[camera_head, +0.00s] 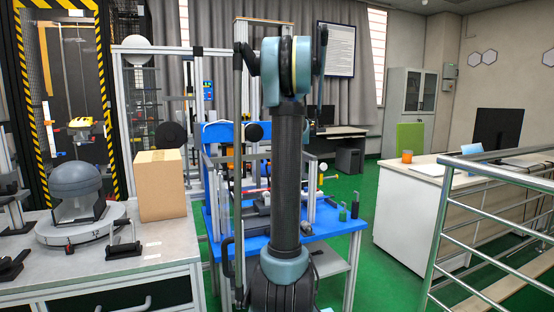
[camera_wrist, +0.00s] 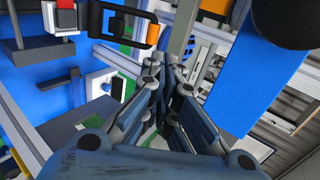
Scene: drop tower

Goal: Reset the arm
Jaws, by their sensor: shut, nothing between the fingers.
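In the wrist view my gripper (camera_wrist: 170,66) is shut, its two fingers meeting at the tips with nothing between them. In the head view my arm stands upright in the middle of the picture, its rounded joint at the top, in front of the blue bench (camera_head: 330,224). I cannot make out the gripper in the head view. In the wrist view, blue panels (camera_wrist: 256,75) and a black bracket-like handle (camera_wrist: 130,22) with an orange part lie beyond the fingers; I cannot tell how far off they are.
On the left, a grey counter (camera_head: 165,238) holds a cardboard box (camera_head: 160,185) and a grey domed device (camera_head: 75,190). A striped tower frame (camera_head: 104,95) stands behind. On the right are a metal railing (camera_head: 437,235) and a white desk (camera_head: 400,205). Green floor between is clear.

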